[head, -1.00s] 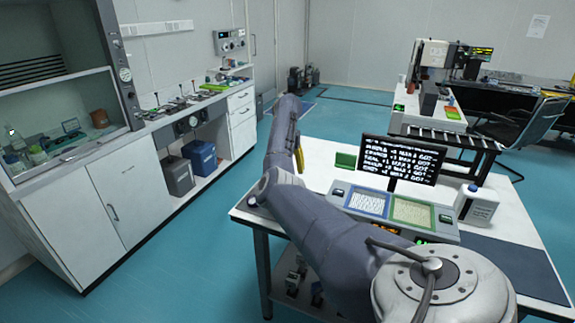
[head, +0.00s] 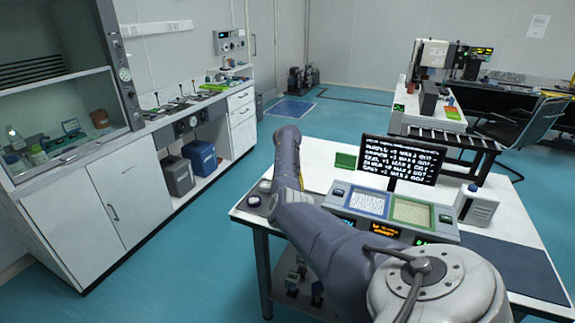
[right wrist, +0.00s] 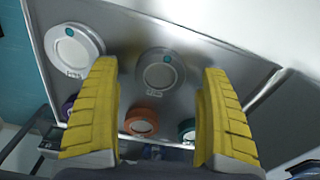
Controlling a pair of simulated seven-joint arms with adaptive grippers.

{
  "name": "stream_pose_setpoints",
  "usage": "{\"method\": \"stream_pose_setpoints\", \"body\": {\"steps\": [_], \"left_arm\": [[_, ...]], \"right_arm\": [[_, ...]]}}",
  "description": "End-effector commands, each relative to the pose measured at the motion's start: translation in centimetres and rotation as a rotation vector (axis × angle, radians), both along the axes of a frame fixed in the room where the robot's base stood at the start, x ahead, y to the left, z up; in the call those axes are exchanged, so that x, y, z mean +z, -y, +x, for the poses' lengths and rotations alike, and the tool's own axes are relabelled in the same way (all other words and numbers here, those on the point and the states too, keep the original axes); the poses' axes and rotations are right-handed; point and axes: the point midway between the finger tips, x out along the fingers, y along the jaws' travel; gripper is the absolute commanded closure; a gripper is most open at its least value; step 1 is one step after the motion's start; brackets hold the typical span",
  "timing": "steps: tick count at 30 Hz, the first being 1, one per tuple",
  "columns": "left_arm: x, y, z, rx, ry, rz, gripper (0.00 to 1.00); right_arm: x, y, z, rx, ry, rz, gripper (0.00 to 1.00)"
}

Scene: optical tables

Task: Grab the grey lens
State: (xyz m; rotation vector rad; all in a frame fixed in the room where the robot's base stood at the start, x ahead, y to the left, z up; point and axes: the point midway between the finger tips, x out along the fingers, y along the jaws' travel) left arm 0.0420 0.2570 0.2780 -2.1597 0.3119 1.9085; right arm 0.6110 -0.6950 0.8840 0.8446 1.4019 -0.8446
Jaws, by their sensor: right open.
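The grey lens (right wrist: 161,72) is a round disc with a small teal dot, lying on a grey metal tray (right wrist: 118,30) in the right wrist view. My right gripper (right wrist: 158,108) has two yellow fingers, spread wide and empty. The grey lens shows in the gap between them, towards the far side of the fingertips, and nothing is gripped. My left gripper is in no view.
A white disc (right wrist: 75,46) lies left of the grey lens. An orange disc (right wrist: 141,121), a teal one (right wrist: 187,129) and a purple one (right wrist: 68,106) lie nearer. In the head view, a monitor (head: 400,160) and a white bottle (head: 476,205) stand on the white bench.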

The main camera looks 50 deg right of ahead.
Motion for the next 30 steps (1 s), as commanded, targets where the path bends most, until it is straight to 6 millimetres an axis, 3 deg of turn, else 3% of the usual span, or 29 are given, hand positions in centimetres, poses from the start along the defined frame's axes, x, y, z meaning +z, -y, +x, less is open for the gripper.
{"method": "stream_pose_setpoints", "body": {"steps": [4, 13, 30], "left_arm": [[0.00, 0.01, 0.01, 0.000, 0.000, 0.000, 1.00], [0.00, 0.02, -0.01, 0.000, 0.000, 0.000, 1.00], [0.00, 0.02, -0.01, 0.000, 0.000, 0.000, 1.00]], "right_arm": [[-0.96, 0.00, 0.00, 0.000, 0.000, 0.000, 0.21], [-1.12, 0.01, 0.00, 0.000, 0.000, 0.000, 0.21], [-1.11, 0.00, 0.00, 0.000, 0.000, 0.000, 0.85]]}}
